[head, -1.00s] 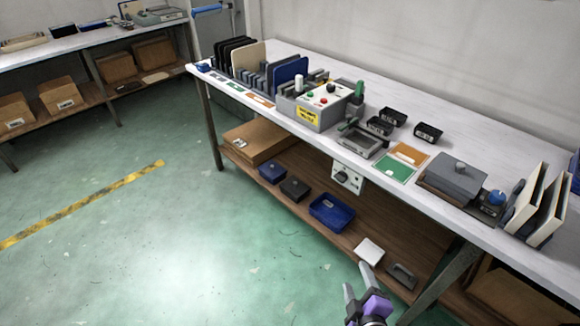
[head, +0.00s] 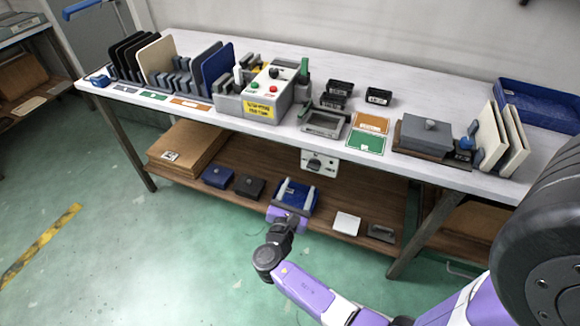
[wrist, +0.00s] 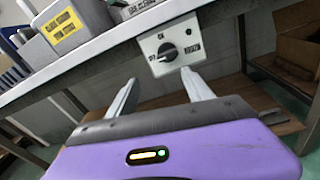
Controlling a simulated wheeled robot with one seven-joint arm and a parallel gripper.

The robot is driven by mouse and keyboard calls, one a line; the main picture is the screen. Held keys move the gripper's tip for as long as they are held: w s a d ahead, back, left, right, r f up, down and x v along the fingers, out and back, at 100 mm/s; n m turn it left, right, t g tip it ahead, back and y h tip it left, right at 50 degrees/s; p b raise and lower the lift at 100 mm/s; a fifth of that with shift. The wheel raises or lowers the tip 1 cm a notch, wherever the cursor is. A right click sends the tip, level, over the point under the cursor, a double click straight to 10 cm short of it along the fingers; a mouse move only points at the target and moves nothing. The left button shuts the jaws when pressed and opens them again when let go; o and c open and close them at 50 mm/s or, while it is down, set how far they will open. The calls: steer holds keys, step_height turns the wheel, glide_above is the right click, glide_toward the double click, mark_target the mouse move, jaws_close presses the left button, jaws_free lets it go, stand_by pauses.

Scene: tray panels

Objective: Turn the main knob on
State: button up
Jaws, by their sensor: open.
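A white switch plate (head: 331,154) hangs under the front edge of the workbench, with a dark rotary knob (head: 314,165) on it. My gripper (head: 297,187) is open and empty, below and in front of the plate. In the wrist view my gripper (wrist: 158,76) points at the plate, its two fingertips apart below the knob and not touching it.
A grey control box (head: 233,104) with coloured buttons and a black dial stands on the bench (head: 400,90). The bench edge lies above the plate. A shelf below holds a blue bin (head: 303,206), a cardboard box (head: 190,147) and small items. The floor in front is clear.

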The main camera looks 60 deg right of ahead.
mark_target(312, 169)
steer(key=shift+n+g+h, duration=0.5)
steer(key=shift+n, duration=0.1)
steer(key=shift+s+d+r, duration=0.15)
steer(key=shift+d+r, duration=0.05)
steer(key=shift+d, duration=1.1)
steer(key=shift+s+d+r, duration=0.1)
steer(key=shift+d+r, duration=0.15)
steer(key=shift+d, duration=1.1)
steer(key=shift+s+d+r, duration=0.15)
steer(key=shift+d+r, duration=0.05)
steer(key=shift+d, duration=1.1)
jaws_close()
